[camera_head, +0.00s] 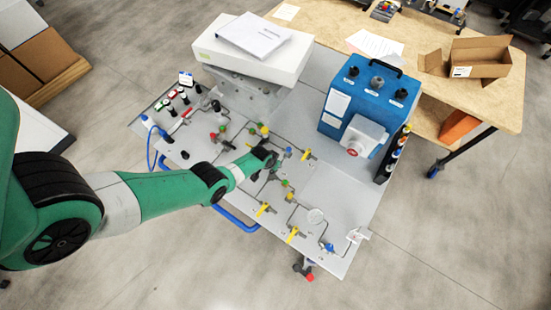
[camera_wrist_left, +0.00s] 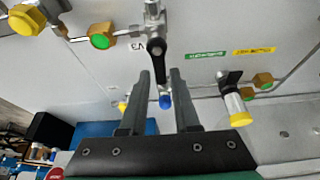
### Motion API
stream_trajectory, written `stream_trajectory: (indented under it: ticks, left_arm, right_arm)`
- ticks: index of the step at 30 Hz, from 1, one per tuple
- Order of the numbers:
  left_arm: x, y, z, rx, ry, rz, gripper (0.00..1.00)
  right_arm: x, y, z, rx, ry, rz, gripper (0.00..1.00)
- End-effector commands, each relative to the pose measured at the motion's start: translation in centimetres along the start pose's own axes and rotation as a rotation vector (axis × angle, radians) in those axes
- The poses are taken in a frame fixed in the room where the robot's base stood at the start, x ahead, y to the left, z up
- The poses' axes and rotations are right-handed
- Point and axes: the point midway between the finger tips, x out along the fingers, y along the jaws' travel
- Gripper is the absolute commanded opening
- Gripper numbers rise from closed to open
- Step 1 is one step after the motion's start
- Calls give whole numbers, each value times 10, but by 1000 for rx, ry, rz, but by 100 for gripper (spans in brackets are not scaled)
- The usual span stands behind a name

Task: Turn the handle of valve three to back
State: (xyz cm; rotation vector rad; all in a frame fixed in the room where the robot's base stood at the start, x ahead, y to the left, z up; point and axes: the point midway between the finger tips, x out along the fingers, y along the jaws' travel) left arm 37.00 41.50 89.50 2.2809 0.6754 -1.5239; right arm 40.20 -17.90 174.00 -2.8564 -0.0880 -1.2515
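My left gripper (camera_head: 270,158) is over the middle of the grey panel (camera_head: 335,200), and its wrist hides the fittings below it in the head view. In the left wrist view the two dark fingers (camera_wrist_left: 159,78) are apart, with nothing clamped between them. A valve with a black handle (camera_wrist_left: 156,48) on a metal body (camera_wrist_left: 152,12) is just beyond the fingertips, in line with the gap. A small label (camera_wrist_left: 136,46) beside it is hard to read, so I cannot confirm this is valve three. A blue-tipped fitting (camera_wrist_left: 166,102) shows between the fingers. My right gripper is not in view.
Yellow-handled valves (camera_head: 264,210) and thin pipes surround the gripper. A blue box (camera_head: 352,95) stands on the panel's right, and a white box (camera_head: 254,55) is at the back. In the wrist view, a yellow-capped fitting (camera_wrist_left: 237,108) is right of the fingers.

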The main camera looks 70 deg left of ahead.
Motion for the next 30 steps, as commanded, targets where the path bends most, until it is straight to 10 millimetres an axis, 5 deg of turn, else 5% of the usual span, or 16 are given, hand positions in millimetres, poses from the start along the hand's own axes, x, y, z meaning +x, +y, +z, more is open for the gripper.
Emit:
stream_trajectory:
  ticks: [3, 14, 23, 30]
  left_arm:
    - [0, 0, 0, -1, 0, 0, 50]
    - [-7, 0, -1, -2, 0, 0, 50]
    - [-72, 0, -4, -1, 1, 0, 50]
    - [-109, 0, -2, -1, 1, 0, 50]
  right_arm:
    - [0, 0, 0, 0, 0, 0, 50]
    - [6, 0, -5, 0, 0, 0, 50]
    - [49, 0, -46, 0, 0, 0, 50]
    - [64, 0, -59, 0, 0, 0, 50]
